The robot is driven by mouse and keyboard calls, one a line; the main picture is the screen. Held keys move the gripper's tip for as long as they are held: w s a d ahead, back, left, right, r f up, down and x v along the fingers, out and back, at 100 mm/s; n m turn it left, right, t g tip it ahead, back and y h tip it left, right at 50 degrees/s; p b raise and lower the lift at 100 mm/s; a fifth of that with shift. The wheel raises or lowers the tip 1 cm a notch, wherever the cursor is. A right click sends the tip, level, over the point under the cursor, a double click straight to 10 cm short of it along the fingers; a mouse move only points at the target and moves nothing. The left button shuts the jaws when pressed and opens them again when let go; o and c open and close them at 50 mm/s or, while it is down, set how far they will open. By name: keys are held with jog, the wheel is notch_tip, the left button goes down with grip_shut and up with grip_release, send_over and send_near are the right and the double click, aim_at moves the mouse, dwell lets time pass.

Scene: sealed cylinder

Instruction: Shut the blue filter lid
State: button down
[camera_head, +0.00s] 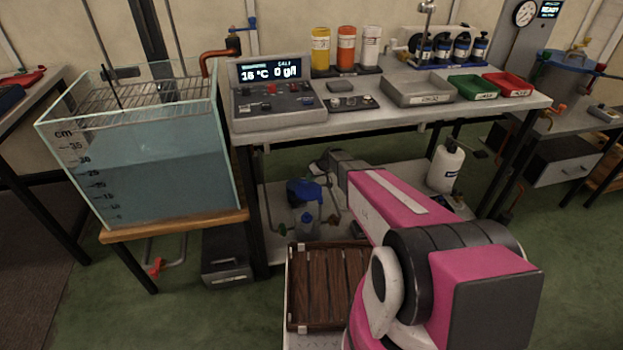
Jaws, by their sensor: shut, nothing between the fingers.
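The blue filter lid (304,189) is on top of a clear filter body (305,222) on the low shelf under the workbench. Whether it is fully down or raised is too small to tell. Green knobs sit beside the body. My pink arm reaches from the lower right to the shelf. My gripper (324,161) is small and dark at the arm's far end, just above and right of the lid, under the table's front edge. It is shut and empty. I cannot tell if it touches the lid.
The workbench top (390,116) overhangs the shelf, with a black leg (253,215) left of the filter. A water tank (150,150) stands at left. A white bottle (445,165) stands on the shelf at right. A wooden slatted rack (327,285) lies in front.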

jog(key=shift+s+a+n+g, duration=0.3)
jog(key=shift+a+n+g, duration=0.2)
jog(key=shift+a+n, duration=0.4)
jog(key=s+a+n+g, duration=0.2)
jog(key=n, duration=0.1)
jog(key=s+a+n+g+h, duration=0.1)
jog(key=s+a+n+g, duration=0.1)
jog(key=s+a+n, duration=0.1)
jog(key=shift+s+n, duration=0.2)
jog(key=shift+n, duration=0.3)
jog(key=s+n+g+h, duration=0.3)
jog(key=s+n+h, duration=0.2)
jog(key=s+n, duration=0.4)
jog(key=shift+s+d+n, duration=0.3)
jog(key=shift+s+d, duration=0.05)
jog(key=shift+s, duration=0.55)
notch_tip(320, 180, up, 9)
send_over(297, 194)
jog(key=s+a, duration=0.2)
jog(key=shift+w+d, duration=0.1)
